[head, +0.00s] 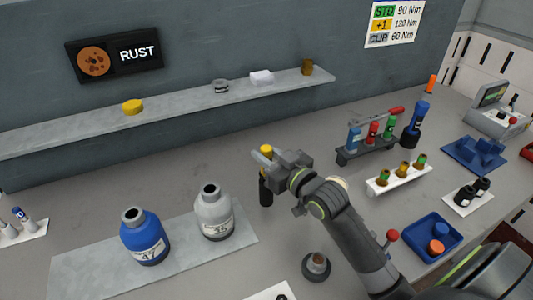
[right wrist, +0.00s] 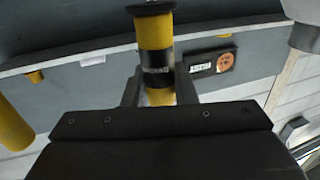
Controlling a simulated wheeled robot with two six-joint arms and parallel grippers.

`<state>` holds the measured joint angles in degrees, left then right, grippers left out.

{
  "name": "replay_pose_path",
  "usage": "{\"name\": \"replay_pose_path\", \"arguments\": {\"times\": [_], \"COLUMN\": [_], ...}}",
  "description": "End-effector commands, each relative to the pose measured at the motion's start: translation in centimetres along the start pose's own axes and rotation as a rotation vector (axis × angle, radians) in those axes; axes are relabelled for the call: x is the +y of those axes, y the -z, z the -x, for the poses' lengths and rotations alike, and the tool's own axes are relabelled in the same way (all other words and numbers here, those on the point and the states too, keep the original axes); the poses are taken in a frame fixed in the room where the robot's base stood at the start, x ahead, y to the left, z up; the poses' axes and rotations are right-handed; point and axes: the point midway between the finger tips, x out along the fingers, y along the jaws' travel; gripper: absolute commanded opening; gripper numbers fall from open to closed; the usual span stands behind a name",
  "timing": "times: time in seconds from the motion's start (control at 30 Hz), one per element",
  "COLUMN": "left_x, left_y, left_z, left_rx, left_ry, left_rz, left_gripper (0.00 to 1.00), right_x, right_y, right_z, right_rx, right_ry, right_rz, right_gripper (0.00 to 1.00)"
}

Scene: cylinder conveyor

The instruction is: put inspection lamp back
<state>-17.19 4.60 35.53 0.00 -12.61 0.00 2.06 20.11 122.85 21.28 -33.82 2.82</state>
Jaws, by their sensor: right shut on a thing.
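The inspection lamp (head: 265,191), a slim upright cylinder with a black lower part and a yellow top, is above or on the grey table near the middle. My right gripper (head: 266,158) is shut around its upper part. In the right wrist view the lamp (right wrist: 154,34) shows yellow with black bands between the two fingers (right wrist: 157,88). I cannot tell whether its lower end touches the table. My left gripper is not in view.
A blue bottle (head: 147,239) and a grey bottle (head: 214,212) stand on a pale mat left of the lamp. A long wall shelf (head: 180,105) runs behind. A rack (head: 368,151), a white tube holder (head: 398,180) and a blue tray (head: 424,232) stand to the right.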

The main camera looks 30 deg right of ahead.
Motion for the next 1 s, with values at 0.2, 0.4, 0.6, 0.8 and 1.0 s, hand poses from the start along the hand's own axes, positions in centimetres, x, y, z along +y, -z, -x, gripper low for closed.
{"name": "replay_pose_path", "arguments": {"times": [0.2,0.4,0.6,0.8,1.0], "left_x": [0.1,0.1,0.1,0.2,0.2], "left_y": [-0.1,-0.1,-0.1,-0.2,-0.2], "left_z": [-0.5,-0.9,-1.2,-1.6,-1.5], "left_rx": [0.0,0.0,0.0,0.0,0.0], "left_ry": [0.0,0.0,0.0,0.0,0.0], "left_rz": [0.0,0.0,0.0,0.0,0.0], "left_gripper": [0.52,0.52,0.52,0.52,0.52], "right_x": [0.0,0.0,0.0,0.0,0.0], "right_y": [-0.7,-1.1,-1.6,-2.1,-2.0], "right_z": [0.0,0.0,0.0,0.0,0.0], "right_rx": [0.001,0.0,0.0,0.0,0.0], "right_ry": [0.0,0.0,0.0,0.0,0.0], "right_rz": [-0.001,-0.001,-0.001,-0.001,0.0], "right_gripper": [0.0,0.0,0.0,0.0,0.48]}}
